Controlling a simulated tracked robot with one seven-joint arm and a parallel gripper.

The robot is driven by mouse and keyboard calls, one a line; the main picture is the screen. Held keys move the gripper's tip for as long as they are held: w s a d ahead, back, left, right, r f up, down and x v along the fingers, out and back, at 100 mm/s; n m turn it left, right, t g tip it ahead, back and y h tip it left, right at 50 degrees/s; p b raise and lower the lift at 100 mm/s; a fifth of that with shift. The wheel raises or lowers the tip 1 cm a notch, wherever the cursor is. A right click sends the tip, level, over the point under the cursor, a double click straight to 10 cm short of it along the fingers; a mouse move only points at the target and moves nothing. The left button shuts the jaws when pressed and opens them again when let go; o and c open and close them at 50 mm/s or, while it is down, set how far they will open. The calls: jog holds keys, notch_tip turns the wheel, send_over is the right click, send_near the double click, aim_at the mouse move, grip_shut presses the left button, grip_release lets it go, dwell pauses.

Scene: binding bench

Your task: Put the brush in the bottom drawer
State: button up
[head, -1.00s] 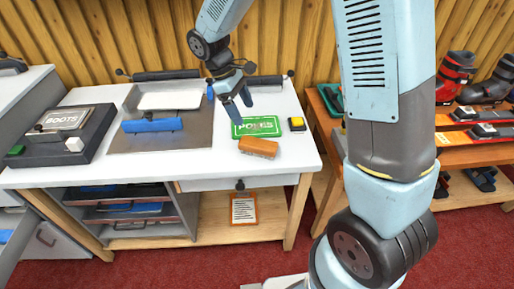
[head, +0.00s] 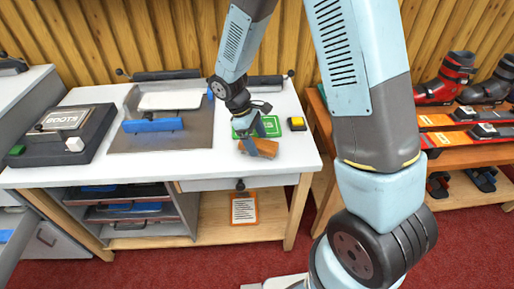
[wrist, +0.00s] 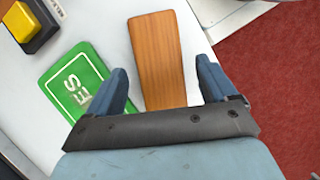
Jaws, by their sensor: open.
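The brush (head: 262,153) has an orange-brown wooden back and lies on the white bench top near its front edge. It also shows in the wrist view (wrist: 158,55), its near end between my two fingers. My gripper (head: 256,146) is open over the brush, with a blue finger on either side of it; the wrist view shows the same gripper (wrist: 168,88) not closed on it. A drawer (head: 215,184) with a dark knob sits shut under the bench top. Which drawer counts as the bottom one I cannot tell.
A green sign card (head: 242,124) lies behind the brush, and a yellow button box (head: 297,123) stands to its right. A metal plate with a blue bar (head: 152,125) lies left. Below are shelves of flat trays (head: 125,209) and an orange-edged sheet (head: 243,208).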

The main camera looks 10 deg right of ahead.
jog(key=shift+x, duration=0.95)
jog(key=shift+f, duration=0.3)
jog(key=shift+c, duration=0.4)
jog(key=c, duration=1.1)
